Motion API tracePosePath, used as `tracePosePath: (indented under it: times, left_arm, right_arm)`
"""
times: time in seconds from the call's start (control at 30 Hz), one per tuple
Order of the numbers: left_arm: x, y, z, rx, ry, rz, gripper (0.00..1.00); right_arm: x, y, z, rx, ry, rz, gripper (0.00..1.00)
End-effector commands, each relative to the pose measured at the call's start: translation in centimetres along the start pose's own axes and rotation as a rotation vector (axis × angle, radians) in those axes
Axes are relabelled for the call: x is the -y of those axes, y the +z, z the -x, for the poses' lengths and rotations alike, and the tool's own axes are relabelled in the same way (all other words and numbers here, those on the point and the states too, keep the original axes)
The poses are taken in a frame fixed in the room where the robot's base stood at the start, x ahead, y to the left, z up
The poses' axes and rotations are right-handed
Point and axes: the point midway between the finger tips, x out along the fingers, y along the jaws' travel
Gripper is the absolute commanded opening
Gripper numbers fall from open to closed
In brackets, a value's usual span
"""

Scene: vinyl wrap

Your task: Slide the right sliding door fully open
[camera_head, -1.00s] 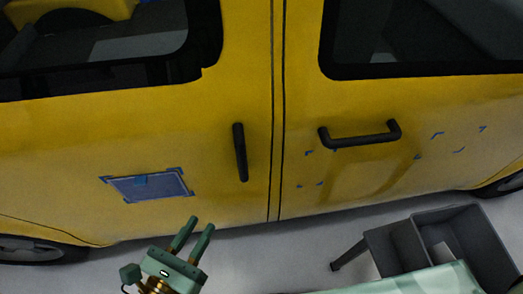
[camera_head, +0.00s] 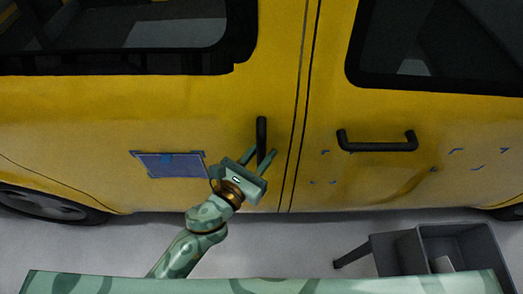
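The yellow van's left door panel (camera_head: 100,110) carries a black upright bar handle (camera_head: 262,130), just left of the vertical door seam. The panel right of the seam (camera_head: 330,105) has a black horizontal handle (camera_head: 378,142). No gap shows at the seam. My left gripper (camera_head: 259,156) is open, its two green fingers pointing up at the lower part of the upright handle. In the picture the handle's lower end lies between the fingers. Whether they touch it, I cannot tell. My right gripper is out of view.
A blue taped patch (camera_head: 170,164) is on the left panel, and several small blue tape marks (camera_head: 456,152) are on the right one. A dark grey open bin (camera_head: 455,248) stands on the floor at lower right. Pale floor (camera_head: 300,240) is clear between.

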Motion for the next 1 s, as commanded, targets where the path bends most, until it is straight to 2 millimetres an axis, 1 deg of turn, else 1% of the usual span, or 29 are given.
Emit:
tracePosePath:
  times: [0.1, 0.3, 0.33, 0.37, 0.4, 0.43, 0.63, 0.77, 0.87, 1.0]
  left_arm:
    - [0.0, 0.0, -0.4, -0.001, 0.0, 0.0, 0.27]
    - [0.0, 0.0, -0.5, -0.001, 0.0, 0.001, 0.27]
    - [0.0, 0.0, -0.4, -0.001, 0.0, 0.001, 0.24]
    - [0.0, 0.0, -0.4, -0.001, 0.0, 0.001, 0.15]
    - [0.0, 0.0, -0.4, -0.001, 0.0, 0.001, 0.04]
    - [0.0, 0.0, -0.4, -0.001, 0.0, 0.001, 0.0]
    - [-0.1, 0.0, -0.4, -0.001, 0.0, 0.001, 0.0]
    - [-0.5, -0.1, 0.0, -0.001, 0.0, 0.0, 0.0]
    - [-1.2, -0.1, 0.6, -0.001, 0.001, -0.002, 0.0]
    - [-2.8, -0.2, 1.9, -0.004, 0.005, -0.005, 0.0]
  right_arm:
    - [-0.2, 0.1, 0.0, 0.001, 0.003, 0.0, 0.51]
    - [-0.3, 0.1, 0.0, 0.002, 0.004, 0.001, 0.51]
    - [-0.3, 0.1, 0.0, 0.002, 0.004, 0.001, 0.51]
    - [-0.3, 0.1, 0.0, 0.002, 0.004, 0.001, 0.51]
    - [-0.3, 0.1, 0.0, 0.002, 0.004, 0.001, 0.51]
    - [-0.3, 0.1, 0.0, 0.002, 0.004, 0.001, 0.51]
    - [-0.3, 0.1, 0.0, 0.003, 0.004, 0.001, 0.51]
    - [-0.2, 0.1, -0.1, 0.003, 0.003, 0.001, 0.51]
    - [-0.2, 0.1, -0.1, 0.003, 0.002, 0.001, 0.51]
    - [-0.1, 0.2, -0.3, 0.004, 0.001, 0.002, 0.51]
